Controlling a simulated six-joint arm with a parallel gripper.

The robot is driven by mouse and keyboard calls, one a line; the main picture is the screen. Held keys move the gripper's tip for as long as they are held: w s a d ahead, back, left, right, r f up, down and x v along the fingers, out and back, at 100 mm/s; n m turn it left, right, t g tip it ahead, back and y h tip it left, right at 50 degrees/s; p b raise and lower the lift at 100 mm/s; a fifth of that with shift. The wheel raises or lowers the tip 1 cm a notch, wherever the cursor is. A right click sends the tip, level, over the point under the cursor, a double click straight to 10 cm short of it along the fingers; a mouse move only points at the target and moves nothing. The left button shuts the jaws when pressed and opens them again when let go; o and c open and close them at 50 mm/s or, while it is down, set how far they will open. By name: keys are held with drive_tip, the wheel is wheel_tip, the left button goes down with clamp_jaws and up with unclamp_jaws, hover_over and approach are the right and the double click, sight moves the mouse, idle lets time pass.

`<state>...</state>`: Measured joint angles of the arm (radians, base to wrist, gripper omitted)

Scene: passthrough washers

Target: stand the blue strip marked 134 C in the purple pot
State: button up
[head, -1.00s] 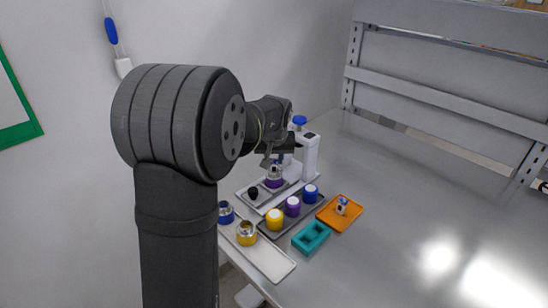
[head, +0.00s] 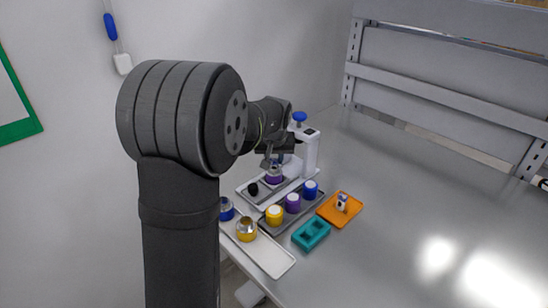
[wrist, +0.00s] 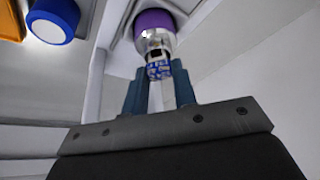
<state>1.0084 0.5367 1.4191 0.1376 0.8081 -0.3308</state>
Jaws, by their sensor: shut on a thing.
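My gripper (wrist: 158,84) is shut on a small blue-and-white printed strip (wrist: 158,70); its marking is too small to read. The purple pot (wrist: 153,20), with a metallic neck, is just beyond the fingertips in the wrist view. The strip's far end lines up with that neck, but I cannot tell whether it is inside. In the head view the purple pot (head: 274,179) stands on a grey tray at the foot of a white stand, with my gripper (head: 272,163) right over it. The strip is hardly visible there.
The white stand (head: 311,155) with a blue knob rises close beside my gripper. In front are yellow, purple and blue lidded pots (head: 310,191) on a dark tray, a teal block (head: 311,234) and an orange tray (head: 352,212). The table's right side is clear.

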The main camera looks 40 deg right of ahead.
drive_tip(key=o, duration=1.4)
drive_tip(key=shift+o, duration=0.2)
drive_tip(key=shift+r, duration=4)
drive_tip(key=shift+f, duration=0.1)
drive_tip(key=shift+f, duration=3.7)
wheel_tip(320, 180, up, 9)
